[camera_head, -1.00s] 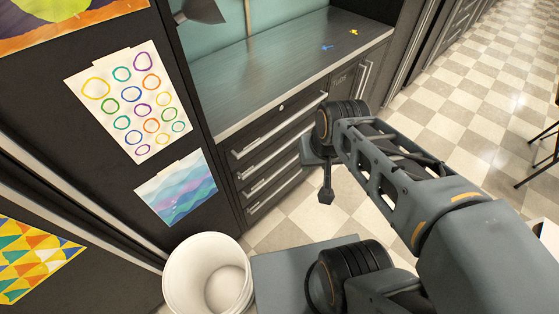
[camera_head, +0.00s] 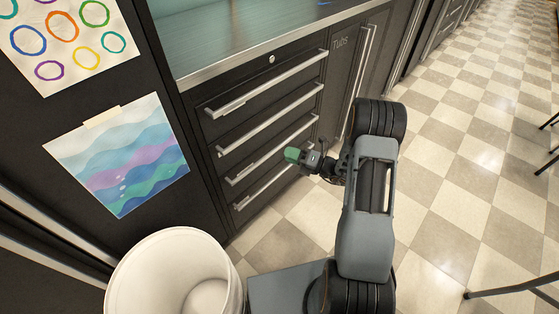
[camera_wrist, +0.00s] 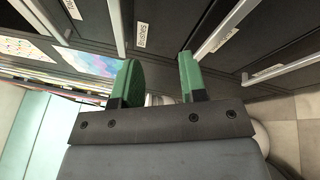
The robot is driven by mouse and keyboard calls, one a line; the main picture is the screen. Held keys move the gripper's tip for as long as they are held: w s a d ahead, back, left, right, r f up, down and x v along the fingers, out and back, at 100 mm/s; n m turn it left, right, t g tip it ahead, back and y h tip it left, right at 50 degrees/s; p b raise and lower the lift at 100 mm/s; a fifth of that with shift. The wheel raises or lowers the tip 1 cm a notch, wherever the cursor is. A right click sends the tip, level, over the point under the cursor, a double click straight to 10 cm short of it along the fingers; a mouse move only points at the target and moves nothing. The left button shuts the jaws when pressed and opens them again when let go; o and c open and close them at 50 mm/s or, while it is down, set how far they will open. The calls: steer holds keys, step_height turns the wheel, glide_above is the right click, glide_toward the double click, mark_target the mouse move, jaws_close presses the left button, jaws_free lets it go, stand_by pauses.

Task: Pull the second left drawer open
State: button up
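A dark cabinet below the counter holds a stack of several drawers with long silver bar handles, all looking shut. The second drawer from the top (camera_head: 282,122) in this left stack has its handle (camera_head: 266,121) running diagonally in the head view. My gripper (camera_head: 296,156) is in front of the stack, below the second handle and near the lower handles. In the wrist view my gripper (camera_wrist: 162,78) has its two green fingers apart with nothing between them. Bar handles and labels show beyond the fingers there; I cannot tell which drawer each belongs to.
A white bin (camera_head: 172,275) stands on the floor at lower left. A tall door marked "Tubs" (camera_head: 345,75) is right of the drawers. The counter (camera_head: 235,35) is above them. The checkered floor (camera_head: 460,180) at right is clear, except chair legs at the far right.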

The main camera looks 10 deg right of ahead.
mark_target(280, 146)
steer(key=w+d+f+m+t+h+b, duration=0.2)
steer(key=d+f+m+t+h+b, duration=0.3)
steer(key=f+m, duration=0.5)
steer(key=shift+n+t+y, duration=0.4)
steer(key=shift+n+t, duration=0.1)
steer(key=x, duration=0.4)
steer(key=b+x, duration=0.1)
steer(key=x, duration=0.3)
steer(key=f+b+x, duration=0.1)
steer(key=x, duration=0.3)
steer(key=shift+w+d, duration=0.2)
steer(key=shift+w, duration=0.3)
steer(key=shift+c, duration=0.4)
jaws_close()
